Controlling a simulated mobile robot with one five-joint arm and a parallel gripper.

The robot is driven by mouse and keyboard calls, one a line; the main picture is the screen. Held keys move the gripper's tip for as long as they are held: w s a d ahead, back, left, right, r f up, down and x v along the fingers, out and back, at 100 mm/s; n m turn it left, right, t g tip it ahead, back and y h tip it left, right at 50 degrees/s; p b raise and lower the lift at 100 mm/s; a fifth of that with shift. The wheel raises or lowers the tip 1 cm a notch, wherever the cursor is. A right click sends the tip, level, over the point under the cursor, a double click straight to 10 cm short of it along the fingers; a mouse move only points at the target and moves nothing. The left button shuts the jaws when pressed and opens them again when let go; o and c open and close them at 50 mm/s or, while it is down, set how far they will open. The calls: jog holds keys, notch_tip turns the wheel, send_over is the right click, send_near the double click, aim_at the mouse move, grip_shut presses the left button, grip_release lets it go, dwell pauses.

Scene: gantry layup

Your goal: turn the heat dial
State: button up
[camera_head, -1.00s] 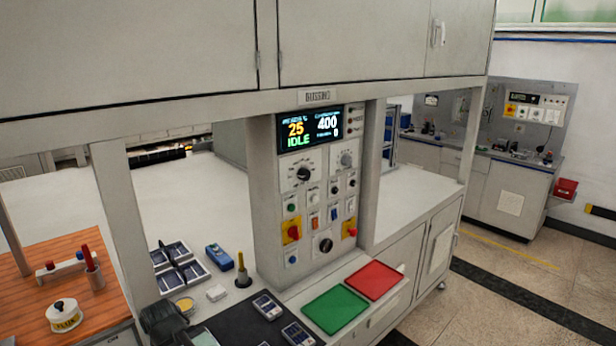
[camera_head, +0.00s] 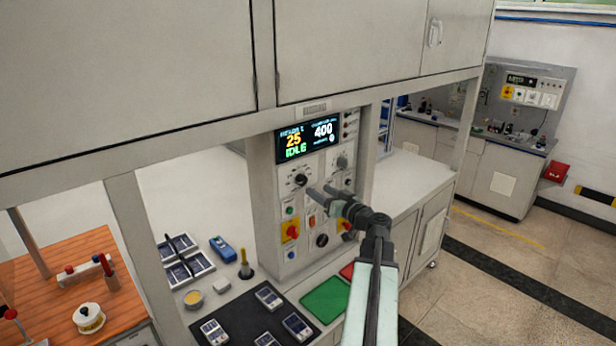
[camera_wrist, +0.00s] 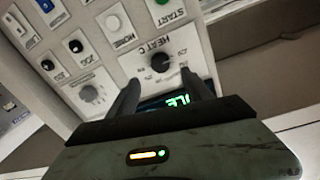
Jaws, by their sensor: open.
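The heat dial (camera_head: 300,180) is a round black knob on a white plate, on the front of the upright control panel (camera_head: 268,215). In the wrist view the dial (camera_wrist: 162,62) sits upside down by the label HEAT C, just beyond the gap between my fingers. My gripper (camera_head: 320,190) is open and empty, in front of the panel, with its fingertips just right of and below the dial. In the wrist view my gripper (camera_wrist: 163,84) has its fingers apart on either side of the dial's line. I cannot tell whether they touch the panel.
The display (camera_head: 309,138) above reads 25, 400 and IDLE. A green tray (camera_head: 325,300) and a dark mat (camera_head: 240,318) lie on the bench below.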

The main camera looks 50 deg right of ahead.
aim_at(304, 182)
jog(key=w, duration=0.5)
jog(key=w+d, duration=0.1)
jog(key=w, duration=0.2)
jog(key=c, duration=1.2)
jog(key=shift+s+d, duration=0.1)
jog(key=shift+d, duration=0.05)
grip_shut()
jog(key=shift+a, duration=0.2)
jog(key=shift+m+p, duration=0.3)
jog(key=shift+m, duration=1.6)
jog(key=m, duration=0.5)
jog(key=shift+y+p, duration=0.3)
jog(key=shift+y, duration=0.1)
jog(key=m, duration=0.4)
jog(key=shift+d+m+g+y, duration=0.1)
jog(key=shift+m+g+y, duration=0.2)
jog(key=shift+m, duration=1.7)
